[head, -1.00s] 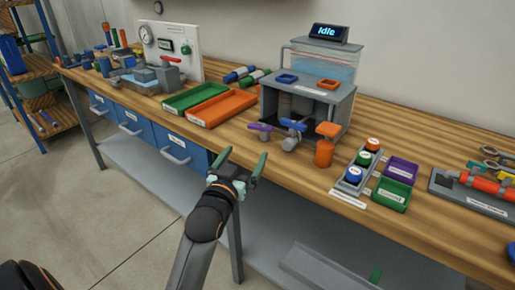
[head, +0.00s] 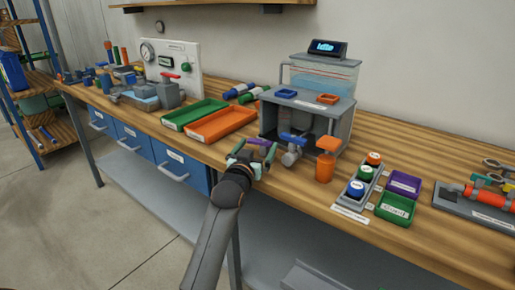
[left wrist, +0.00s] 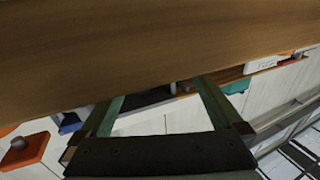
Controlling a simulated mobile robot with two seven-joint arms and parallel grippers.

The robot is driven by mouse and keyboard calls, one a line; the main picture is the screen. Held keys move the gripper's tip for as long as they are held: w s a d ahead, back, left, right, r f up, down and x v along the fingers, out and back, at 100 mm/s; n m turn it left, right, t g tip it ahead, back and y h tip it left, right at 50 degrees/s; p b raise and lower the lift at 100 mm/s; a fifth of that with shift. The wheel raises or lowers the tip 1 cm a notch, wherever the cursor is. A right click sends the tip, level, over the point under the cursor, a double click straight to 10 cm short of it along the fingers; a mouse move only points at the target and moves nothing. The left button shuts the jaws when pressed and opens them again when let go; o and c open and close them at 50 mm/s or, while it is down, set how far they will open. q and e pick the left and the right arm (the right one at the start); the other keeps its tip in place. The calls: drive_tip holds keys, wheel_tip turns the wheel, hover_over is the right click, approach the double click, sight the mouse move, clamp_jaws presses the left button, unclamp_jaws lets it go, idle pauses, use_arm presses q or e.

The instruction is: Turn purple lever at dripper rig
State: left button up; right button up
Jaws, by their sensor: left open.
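The dripper rig (head: 345,117) is a grey stand on the bench with a clear tank and a small display on top. The purple lever (head: 260,142) sits low at its front left, mostly hidden behind my left gripper (head: 254,151). My left gripper is open, with its green fingers apart in front of the lever; I cannot tell whether they touch it. A blue lever (head: 293,138) on a grey valve is just to the right. In the left wrist view, the open green fingers (left wrist: 162,103) have no lever clearly visible between them. My right gripper is not in view.
An orange cup (head: 325,167) stands right of the levers, near a button strip (head: 349,199) and purple (head: 403,186) and green (head: 394,210) trays. Green (head: 193,113) and orange (head: 220,124) trays lie to the left. The bench front edge runs below my gripper.

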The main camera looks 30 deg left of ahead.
use_arm(q)
drive_tip(key=shift+w, duration=0.2)
drive_tip(key=c, duration=1)
drive_tip(key=shift+a+r, duration=0.1)
drive_tip(key=shift+a, duration=0.05)
